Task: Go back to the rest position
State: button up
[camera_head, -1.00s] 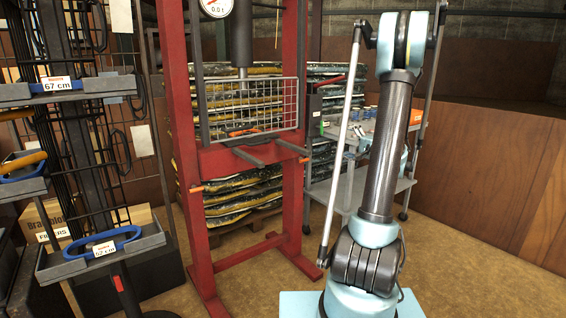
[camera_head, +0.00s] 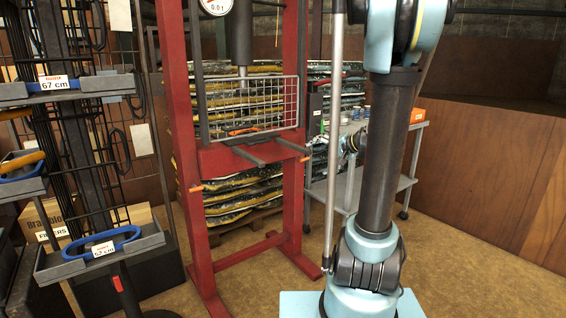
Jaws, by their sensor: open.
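My arm (camera_head: 385,160) stands upright on its pale blue base at the right of the head view, and its top runs out of the picture. A small pale blue and dark part shows behind the arm's left edge, above the trolley; it looks like a link of my own arm. My gripper cannot be made out in this view, so its jaws and anything near them do not show.
A red press frame (camera_head: 180,130) with a wire guard (camera_head: 262,105) stands left of my arm. A grey trolley (camera_head: 408,158) stands behind the arm. Racks with a 67 cm tray (camera_head: 110,85) and a lower tray (camera_head: 70,268) stand left. Floor at right (camera_head: 470,260) is clear.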

jog(key=s+d+f+n+g+h, duration=0.1)
jog(key=s+f+n+g+h, duration=0.1)
jog(key=s, duration=0.8)
jog(key=s+d+f+n+g+h, duration=0.1)
jog(key=s+f+h, duration=0.3)
jog(key=s, duration=0.7)
jog(key=s+d+f+n+g+h, duration=0.2)
jog(key=s+f, duration=0.4)
jog(key=s, duration=0.4)
jog(key=shift+s+d+f+n+g+h, duration=0.15)
jog(key=shift+d+n+g+h, duration=0.15)
jog(key=shift+n+h, duration=0.1)
